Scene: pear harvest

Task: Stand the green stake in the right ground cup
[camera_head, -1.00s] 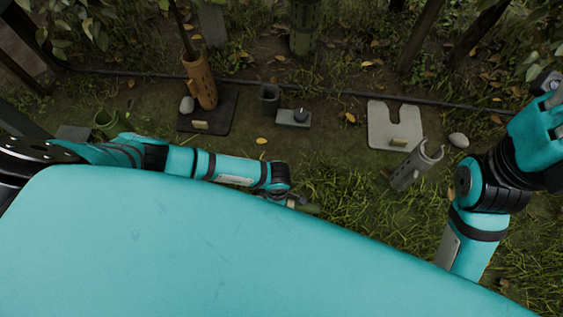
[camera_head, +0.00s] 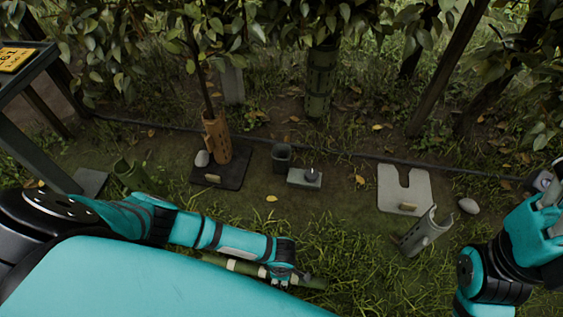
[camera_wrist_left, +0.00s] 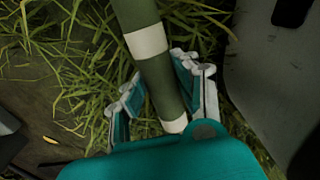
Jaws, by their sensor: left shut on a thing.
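The green stake (camera_head: 312,281) has pale bands and lies roughly level over the grass in front of my body. My left gripper (camera_head: 281,275) is shut around it. In the left wrist view the stake (camera_wrist_left: 145,42) runs between the two fingers of this gripper (camera_wrist_left: 160,92). My body hides part of the stake in the head view. A dark grey cup (camera_head: 282,157) stands upright and apart from the stake, near the middle of the plot. A green cup (camera_head: 128,173) stands farther left. My right gripper (camera_head: 546,200) is at the right edge, its fingers unclear.
A brown perforated guard (camera_head: 216,140) surrounds a thin trunk on a dark mat (camera_head: 232,176). A small grey block (camera_head: 304,179) sits right of the grey cup. A pale notched mat (camera_head: 404,197), a tilted grey tube (camera_head: 424,235) and a stone (camera_head: 468,206) are at right.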

